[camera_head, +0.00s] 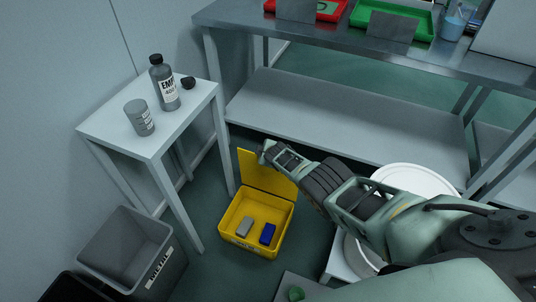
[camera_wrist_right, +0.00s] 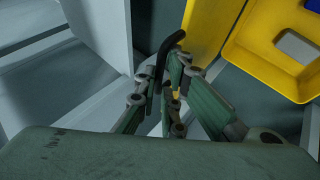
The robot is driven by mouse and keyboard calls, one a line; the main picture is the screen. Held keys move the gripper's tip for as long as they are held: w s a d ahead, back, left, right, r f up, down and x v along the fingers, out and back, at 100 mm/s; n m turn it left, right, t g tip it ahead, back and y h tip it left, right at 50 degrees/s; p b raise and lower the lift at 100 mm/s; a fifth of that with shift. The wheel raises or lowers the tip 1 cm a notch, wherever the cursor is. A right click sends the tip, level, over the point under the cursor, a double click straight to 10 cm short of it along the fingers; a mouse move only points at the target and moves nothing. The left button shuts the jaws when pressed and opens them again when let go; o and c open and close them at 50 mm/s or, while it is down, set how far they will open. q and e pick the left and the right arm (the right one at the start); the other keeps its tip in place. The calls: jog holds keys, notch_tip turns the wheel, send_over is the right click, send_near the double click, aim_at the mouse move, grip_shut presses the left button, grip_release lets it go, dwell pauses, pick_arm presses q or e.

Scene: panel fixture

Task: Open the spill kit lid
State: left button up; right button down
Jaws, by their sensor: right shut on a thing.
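The yellow spill kit (camera_head: 256,228) stands on the floor and also shows in the wrist view (camera_wrist_right: 262,45). Its lid (camera_head: 254,172) stands up at the back, tilted, so the box is open. A grey block (camera_head: 244,226) and a blue block (camera_head: 267,233) lie inside. My right gripper (camera_head: 268,150) reaches in from the right to the lid's upper edge. In the right wrist view its fingers (camera_wrist_right: 172,75) are closed around a black curved handle (camera_wrist_right: 169,46) beside the yellow lid (camera_wrist_right: 205,30). My left gripper is not in view.
A small white table (camera_head: 178,142) with a labelled bottle (camera_head: 164,85) and a grey jar (camera_head: 139,118) stands left of the kit. A grey bin (camera_head: 125,245) is at lower left. A steel bench (camera_head: 345,115) is behind. A white round lid (camera_head: 415,180) is at right.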

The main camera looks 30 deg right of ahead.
jog(key=shift+s+d+f, duration=0.15)
jog(key=shift+s+d, duration=0.1)
jog(key=shift+d, duration=0.25)
jog(key=c, duration=2.2)
grip_release()
jog(key=shift+o, duration=1.4)
jog(key=shift+s, duration=0.15)
jog(key=shift+a, duration=0.1)
jog(key=shift+a+r, duration=0.2)
jog(key=shift+r, duration=0.05)
jog(key=s+a+r, duration=0.1)
jog(key=s+a, duration=0.2)
jog(key=s, duration=1)
jog(key=shift+s+a+r, duration=0.15)
jog(key=shift+a+r, duration=0.05)
jog(key=shift+r, duration=0.2)
